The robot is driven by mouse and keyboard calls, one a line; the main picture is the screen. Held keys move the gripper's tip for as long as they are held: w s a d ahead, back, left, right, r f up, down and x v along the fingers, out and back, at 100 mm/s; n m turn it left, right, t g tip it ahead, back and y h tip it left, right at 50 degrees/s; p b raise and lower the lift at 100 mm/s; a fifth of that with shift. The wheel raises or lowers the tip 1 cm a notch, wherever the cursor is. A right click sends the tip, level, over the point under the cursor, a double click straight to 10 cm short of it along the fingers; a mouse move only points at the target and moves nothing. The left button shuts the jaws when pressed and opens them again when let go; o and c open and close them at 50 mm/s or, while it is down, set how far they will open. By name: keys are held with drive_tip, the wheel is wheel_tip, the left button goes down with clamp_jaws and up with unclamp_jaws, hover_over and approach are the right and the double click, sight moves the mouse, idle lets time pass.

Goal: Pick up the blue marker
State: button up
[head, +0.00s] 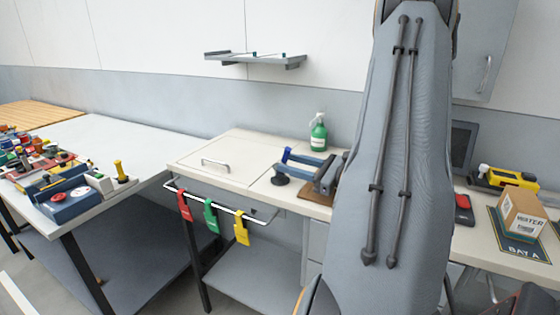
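I cannot make out a blue marker for certain in the head view. Small thin items with dark or teal tips lie on the grey wall shelf (255,60), but they are too small to identify. My gripper is not in view. My own grey arm link stands large at right of centre and hides part of the bench and wall behind it.
A cream bench (235,150) holds a green spray bottle (318,133) and a blue-and-grey clamp-like tool (305,165). Red, green and yellow tags (241,229) hang on its front rail. A cardboard box (522,213) stands right. The left table (110,140) is cluttered at its near side.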

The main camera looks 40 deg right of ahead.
sight(273, 166)
drive_tip(key=p+x, duration=0.2)
drive_tip(key=x, duration=0.4)
drive_tip(key=shift+s+a+p, duration=0.1)
drive_tip(key=shift+p, duration=0.3)
drive_tip(key=shift+w+a+f, duration=0.1)
drive_tip(key=shift+w+a, duration=0.05)
drive_tip(key=shift+w, duration=0.4)
clamp_jaws()
